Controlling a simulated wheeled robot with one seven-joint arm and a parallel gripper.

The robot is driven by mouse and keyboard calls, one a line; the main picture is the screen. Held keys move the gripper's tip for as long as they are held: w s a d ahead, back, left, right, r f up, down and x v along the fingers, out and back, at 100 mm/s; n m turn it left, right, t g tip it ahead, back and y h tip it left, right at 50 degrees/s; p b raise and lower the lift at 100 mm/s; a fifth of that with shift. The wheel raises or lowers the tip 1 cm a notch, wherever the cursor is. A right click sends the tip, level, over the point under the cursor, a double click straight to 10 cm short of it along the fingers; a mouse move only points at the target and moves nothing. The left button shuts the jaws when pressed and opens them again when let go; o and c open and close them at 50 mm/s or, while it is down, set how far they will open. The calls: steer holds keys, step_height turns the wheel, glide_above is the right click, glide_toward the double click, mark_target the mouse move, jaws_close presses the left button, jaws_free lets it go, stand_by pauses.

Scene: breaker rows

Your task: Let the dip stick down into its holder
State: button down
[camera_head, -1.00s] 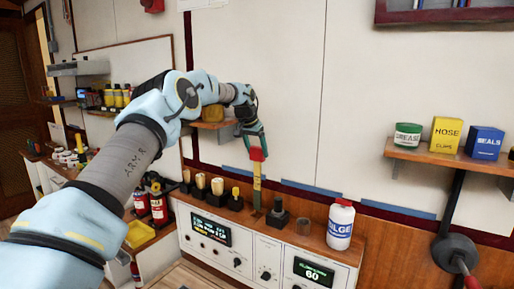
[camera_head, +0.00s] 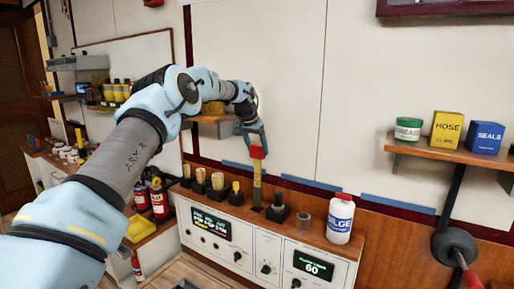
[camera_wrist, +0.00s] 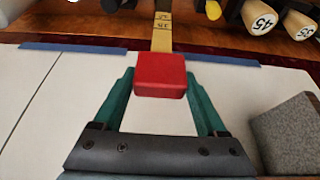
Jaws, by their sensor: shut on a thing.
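The dip stick (camera_head: 257,182) is a flat yellow stick with a red block on top. It hangs about upright above the wooden ledge. My gripper (camera_head: 257,148) is shut on the red block. In the wrist view the red block (camera_wrist: 160,75) sits between the teal fingertips, and the marked yellow stick (camera_wrist: 162,32) runs away from it toward the ledge. The stick's lower end is near the ledge, left of a black square-based piece (camera_head: 278,212). I cannot tell which piece is the holder, or whether the stick's end is inside it.
Several wooden-topped handles (camera_head: 217,181) stand on the ledge to the left. A control panel (camera_head: 268,252) is below. A shelf (camera_head: 445,156) holds a tin and boxes at right.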

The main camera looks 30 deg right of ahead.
mark_target(257, 199)
steer(key=shift+f, duration=0.15)
steer(key=shift+f+b, duration=5.55)
steer(key=shift+f, duration=5.65)
jaws_free()
